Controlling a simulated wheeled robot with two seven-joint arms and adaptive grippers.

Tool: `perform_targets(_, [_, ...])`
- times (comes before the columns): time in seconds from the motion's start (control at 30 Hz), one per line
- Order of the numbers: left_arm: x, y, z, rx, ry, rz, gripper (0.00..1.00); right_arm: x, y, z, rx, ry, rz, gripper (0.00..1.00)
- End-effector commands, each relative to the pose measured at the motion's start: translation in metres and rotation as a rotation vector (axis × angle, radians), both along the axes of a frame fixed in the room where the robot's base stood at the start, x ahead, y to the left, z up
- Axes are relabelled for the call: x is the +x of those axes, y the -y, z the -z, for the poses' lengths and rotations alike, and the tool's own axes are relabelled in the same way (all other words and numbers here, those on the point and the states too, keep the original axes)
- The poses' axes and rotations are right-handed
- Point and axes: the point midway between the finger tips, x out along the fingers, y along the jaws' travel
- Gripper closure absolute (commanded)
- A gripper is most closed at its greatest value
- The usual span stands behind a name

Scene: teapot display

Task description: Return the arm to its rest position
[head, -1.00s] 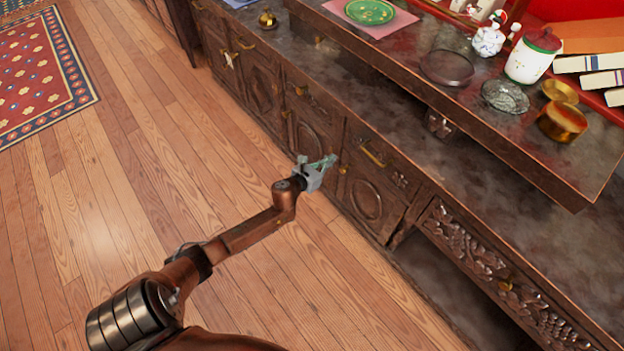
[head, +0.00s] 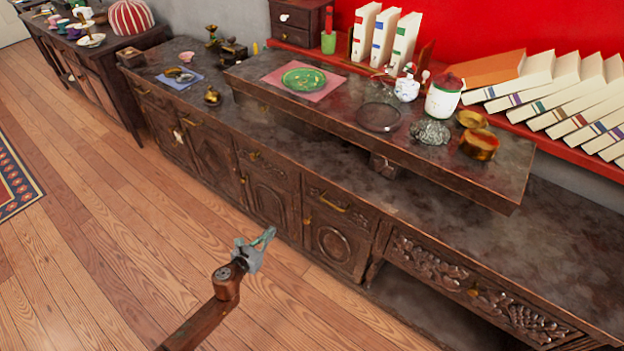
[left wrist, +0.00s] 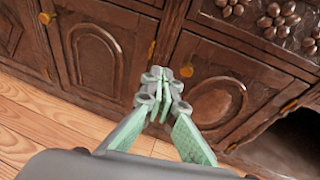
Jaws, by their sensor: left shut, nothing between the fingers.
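My left gripper (head: 265,240) is in front of the carved dark wood cabinet (head: 400,300), over the wooden floor. It is shut and empty. In the left wrist view the green-padded fingers (left wrist: 166,92) meet at their tips, with the cabinet doors behind them. From this angle I cannot tell how far the fingertips are from the doors. My left arm comes in from the bottom of the head view. My right gripper is in neither view.
A raised shelf on the cabinet holds a green plate (head: 304,79), a dark round plate (head: 379,117), a white jar with a red lid (head: 443,97), a glass dish (head: 430,132) and brass bowls (head: 478,144). Books (head: 560,95) lean behind. The floor (head: 120,260) at left is clear.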

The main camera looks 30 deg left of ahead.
Motion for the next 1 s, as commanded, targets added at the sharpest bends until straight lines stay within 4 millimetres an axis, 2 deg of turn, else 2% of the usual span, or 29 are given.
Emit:
perform_targets(0.2, [-0.004, 0.001, 0.003, -0.022, -0.003, -0.013, 1.0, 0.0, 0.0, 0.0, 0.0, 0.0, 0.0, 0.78])
perform_targets(0.27, [-0.014, 0.003, 0.009, -0.086, -0.009, -0.053, 1.0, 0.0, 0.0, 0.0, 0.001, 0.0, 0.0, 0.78])
perform_targets(0.33, [-0.036, 0.005, 0.019, -0.227, -0.017, -0.144, 1.0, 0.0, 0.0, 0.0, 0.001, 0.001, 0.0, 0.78])
perform_targets(0.37, [-0.05, 0.007, 0.026, -0.311, -0.023, -0.2, 1.0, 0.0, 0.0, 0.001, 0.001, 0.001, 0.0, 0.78])
perform_targets(0.47, [-0.109, 0.015, 0.053, -0.648, -0.047, -0.448, 1.0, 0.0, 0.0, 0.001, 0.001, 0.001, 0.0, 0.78])
perform_targets(0.5, [-0.136, 0.02, 0.064, -0.787, -0.058, -0.56, 1.0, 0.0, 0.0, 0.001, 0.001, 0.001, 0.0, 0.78])
perform_targets(0.57, [-0.175, 0.03, 0.079, -0.978, -0.07, -0.728, 1.0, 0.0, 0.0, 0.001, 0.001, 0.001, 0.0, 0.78])
perform_targets(0.7, [-0.268, 0.062, 0.107, -1.357, -0.096, -1.135, 1.0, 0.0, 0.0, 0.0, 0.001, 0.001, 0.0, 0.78])
perform_targets(0.8, [-0.328, 0.091, 0.115, -1.558, -0.104, -1.417, 1.0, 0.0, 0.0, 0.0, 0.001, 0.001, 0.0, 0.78])
perform_targets(0.9, [-0.37, 0.116, 0.117, -1.683, -0.104, -1.638, 1.0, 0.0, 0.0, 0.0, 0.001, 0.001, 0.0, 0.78])
perform_targets(1.0, [-0.403, 0.138, 0.115, -1.759, -0.101, -1.815, 1.0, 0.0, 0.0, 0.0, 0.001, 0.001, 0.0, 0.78])
